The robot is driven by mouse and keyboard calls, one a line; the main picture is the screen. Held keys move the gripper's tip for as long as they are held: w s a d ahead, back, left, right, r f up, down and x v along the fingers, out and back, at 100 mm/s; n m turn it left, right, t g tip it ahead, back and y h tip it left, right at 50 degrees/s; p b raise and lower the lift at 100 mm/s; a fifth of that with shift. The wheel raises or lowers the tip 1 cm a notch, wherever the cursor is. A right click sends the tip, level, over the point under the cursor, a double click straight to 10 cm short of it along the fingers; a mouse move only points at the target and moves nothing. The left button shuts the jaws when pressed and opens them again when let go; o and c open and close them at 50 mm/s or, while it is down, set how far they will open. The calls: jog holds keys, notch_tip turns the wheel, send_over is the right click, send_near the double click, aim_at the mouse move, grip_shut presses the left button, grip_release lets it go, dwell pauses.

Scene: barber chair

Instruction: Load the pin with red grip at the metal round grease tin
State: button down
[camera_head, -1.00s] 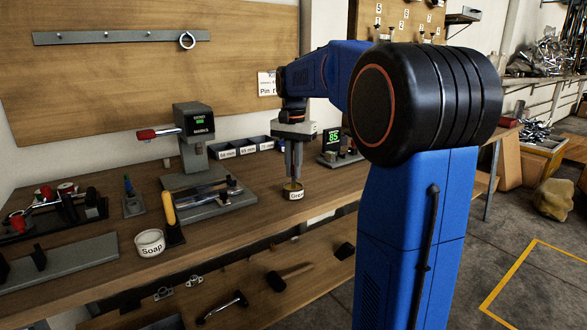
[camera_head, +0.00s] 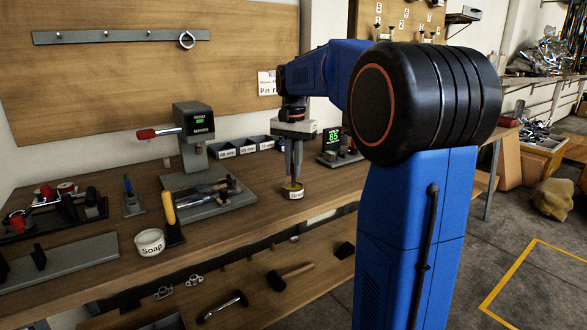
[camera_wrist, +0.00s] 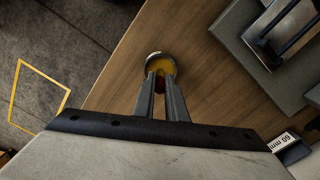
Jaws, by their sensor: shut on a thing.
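The metal round grease tin (camera_head: 294,195) stands on the workbench near its front edge, with its label facing the head camera. In the wrist view the tin (camera_wrist: 152,57) shows its rim and yellow-orange grease inside. My gripper (camera_head: 293,178) points straight down over the tin, its fingertips at the tin's mouth. In the wrist view my gripper (camera_wrist: 161,84) is shut on the pin's red grip (camera_wrist: 160,86), a small dark red patch between the fingers. The rest of the pin is hidden by the fingers and the grease.
A grey press (camera_head: 194,140) with a red handle stands to the left on the bench (camera_head: 235,225). A soap tub (camera_head: 150,243), a yellow-handled tool (camera_head: 169,208) and labelled bins (camera_head: 245,147) are nearby. A green display (camera_head: 333,138) stands behind right.

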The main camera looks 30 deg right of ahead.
jog(key=shift+r, duration=3.3)
